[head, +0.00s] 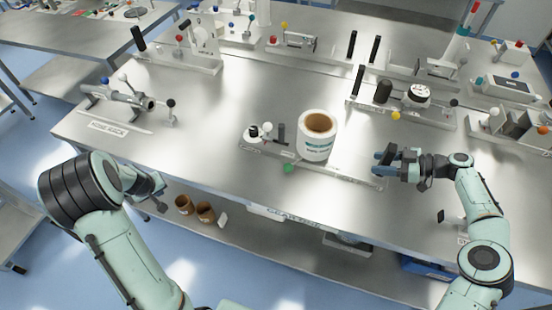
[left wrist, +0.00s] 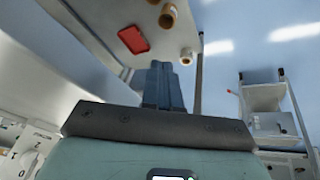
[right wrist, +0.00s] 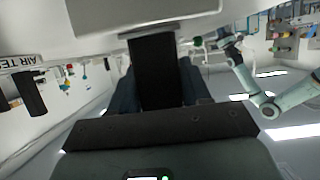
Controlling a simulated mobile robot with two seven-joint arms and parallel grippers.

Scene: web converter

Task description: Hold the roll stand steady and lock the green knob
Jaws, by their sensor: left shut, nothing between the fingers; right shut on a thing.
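The roll stand (head: 345,176) is a long grey plate near the table's front edge, bearing a white roll (head: 316,146) with a brown core, upright. The green knob (head: 288,168) sticks out at the plate's front side, left of the roll. My right gripper (head: 382,164) is at the stand's right end. It is shut on a black upright grip (right wrist: 155,70), which shows between its fingers in the right wrist view; the gripper covers most of it in the head view. My left gripper (head: 162,205) is shut and empty in front of the table's front edge, well left of the knob.
Other fixtures stand around: a clamp device (head: 125,98) at the left, a black-knobbed unit (head: 400,98) behind the right gripper. Brown cores (head: 206,212) lie on the shelf below. The tabletop left of the stand (head: 195,125) is clear.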

